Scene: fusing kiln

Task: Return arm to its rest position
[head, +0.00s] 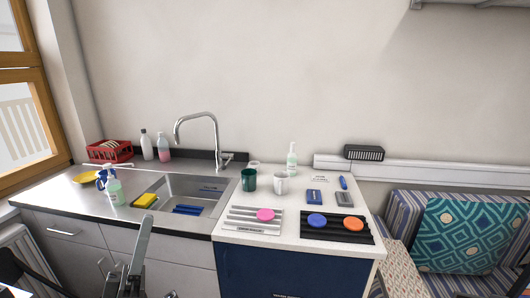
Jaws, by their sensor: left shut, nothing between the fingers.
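My left gripper (142,242) is in the lower left of the head view, in front of the cabinet doors below the sink counter. It is shut with nothing held, and its fingers point up. It looks apart from the counter and the things on it. My right gripper does not show.
A steel sink (172,187) with a yellow sponge (145,200) is at left, beside a spray bottle (114,190). The white worktop (290,228) holds a green mug (249,180), a white mug (280,184) and coloured discs on ridged plates. A patterned seat (465,235) stands right.

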